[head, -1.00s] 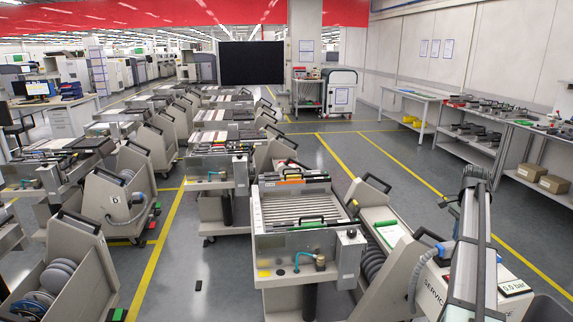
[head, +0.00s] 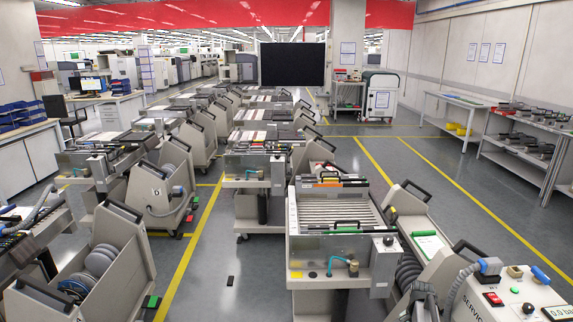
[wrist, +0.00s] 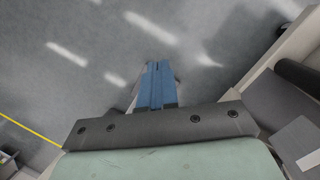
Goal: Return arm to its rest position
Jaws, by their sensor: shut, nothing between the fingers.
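My gripper (wrist: 158,68) shows in the wrist view with its two blue fingers together and nothing between them. It points over bare grey floor. In the head view my gripper is not visible; only a dark part that looks like my arm shows at the bottom edge, right of centre, in front of the nearest trolley's side.
The nearest feeder trolley (head: 308,246) stands at centre right in the head view. A service unit (head: 482,311) with a blue-ended hose is at the lower right. A trolley with reels (head: 136,262) stands at lower left. Grey floor (head: 245,265) lies between them.

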